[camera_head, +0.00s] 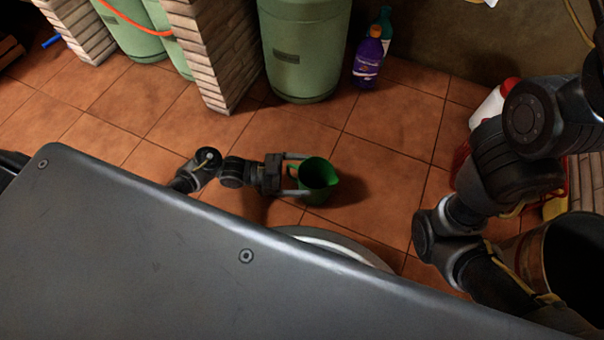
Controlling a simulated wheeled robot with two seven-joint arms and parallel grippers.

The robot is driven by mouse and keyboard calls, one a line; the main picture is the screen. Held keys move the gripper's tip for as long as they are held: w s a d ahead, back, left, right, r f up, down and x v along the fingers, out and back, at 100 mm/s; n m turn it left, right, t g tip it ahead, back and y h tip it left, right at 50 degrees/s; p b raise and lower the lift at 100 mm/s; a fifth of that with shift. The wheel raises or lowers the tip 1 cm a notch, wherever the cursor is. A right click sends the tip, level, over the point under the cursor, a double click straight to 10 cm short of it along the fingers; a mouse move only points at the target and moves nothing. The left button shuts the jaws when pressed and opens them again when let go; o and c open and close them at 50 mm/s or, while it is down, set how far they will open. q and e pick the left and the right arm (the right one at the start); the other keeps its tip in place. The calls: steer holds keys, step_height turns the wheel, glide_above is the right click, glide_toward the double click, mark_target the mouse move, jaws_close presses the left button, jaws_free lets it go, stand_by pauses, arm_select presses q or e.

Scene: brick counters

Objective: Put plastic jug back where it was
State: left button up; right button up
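A green plastic jug (316,182) is upright over the tiled floor, its spout toward the right. I cannot tell whether its base touches the tiles. My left gripper (300,174) comes in from the left, with one finger on the far side of the jug and one on the near side. The fingers look closed against the jug's wall. My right arm is at the right of the view, but its gripper does not show.
Green gas cylinders (303,50) stand at the back between brick pillars (208,50). A purple bottle (368,58) and a teal bottle (384,28) stand beside them. A white container with a red cap (492,102) and a dark bucket (570,262) are at the right. Tiles right of the jug are clear.

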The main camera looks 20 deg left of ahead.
arm_select(q)
steer(key=shift+o, duration=0.7)
steer(key=shift+r, duration=0.25)
steer(key=p+v, duration=0.2)
steer(key=v, duration=1)
